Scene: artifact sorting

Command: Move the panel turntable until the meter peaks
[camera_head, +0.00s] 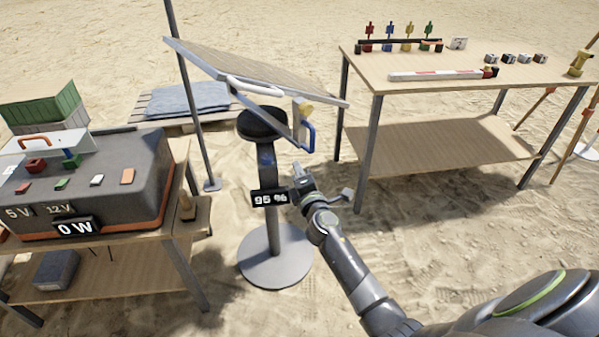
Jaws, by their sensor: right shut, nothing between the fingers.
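The panel turntable is a tilted board (245,68) on a black swivel head (262,123) with a grey post and a round base (275,258). A white handle (254,86) is on its near edge, and a blue handle (308,132) hangs at its right corner. The meter (269,198) on the post reads 95 %. My right gripper (301,172) is shut and empty, just below the blue handle and right of the post. It looks apart from the handle. My left gripper is not in view.
On the left table a grey power box (92,178) shows 0 W on its display (76,228). A wooden table (465,72) at the right holds coloured markers, a red-and-white bar (435,75) and small cubes. A dark pole (190,100) stands behind the left table. Sand lies between the tables.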

